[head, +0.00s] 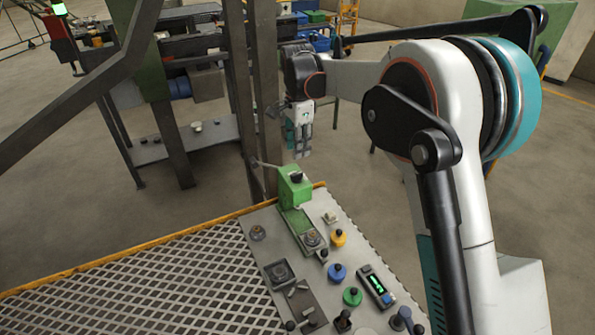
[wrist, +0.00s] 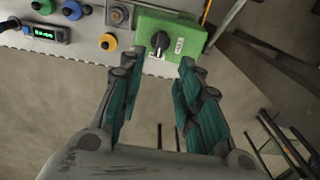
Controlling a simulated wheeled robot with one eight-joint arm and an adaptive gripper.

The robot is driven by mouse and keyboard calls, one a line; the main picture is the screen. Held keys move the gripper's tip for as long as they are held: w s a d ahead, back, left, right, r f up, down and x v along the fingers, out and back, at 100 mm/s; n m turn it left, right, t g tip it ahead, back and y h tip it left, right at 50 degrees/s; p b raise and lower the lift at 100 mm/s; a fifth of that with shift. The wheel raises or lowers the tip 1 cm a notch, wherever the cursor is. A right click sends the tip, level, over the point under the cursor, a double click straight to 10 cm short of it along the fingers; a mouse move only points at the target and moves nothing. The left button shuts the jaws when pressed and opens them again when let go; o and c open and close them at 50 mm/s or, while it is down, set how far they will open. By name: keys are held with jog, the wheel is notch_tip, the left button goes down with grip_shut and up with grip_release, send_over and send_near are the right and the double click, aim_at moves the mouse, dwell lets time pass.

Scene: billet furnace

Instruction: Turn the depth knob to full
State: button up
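A green box (head: 293,187) stands at the far end of the control panel, with a dark knob (head: 297,176) on it. In the wrist view the black knob (wrist: 160,40) sits on the green box (wrist: 182,30), with small white labels beside it that I cannot read. I cannot tell whether this is the depth knob. Its pointer looks roughly upright in the wrist view. My gripper (wrist: 157,66) is open and empty, its teal-padded fingers on either side of the knob's line but apart from it.
The panel (head: 319,207) carries yellow (head: 338,238), blue (head: 337,273) and green (head: 352,296) knobs, and a green-lit display (head: 376,285). A thin lever (head: 264,164) juts from the box's left. Dark steel posts (head: 267,90) rise behind it.

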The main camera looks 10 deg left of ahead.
aim_at(298, 173)
notch_tip(298, 173, down, 10)
jog(key=shift+r+b, duration=0.1)
jog(key=shift+b, duration=0.75)
grip_shut()
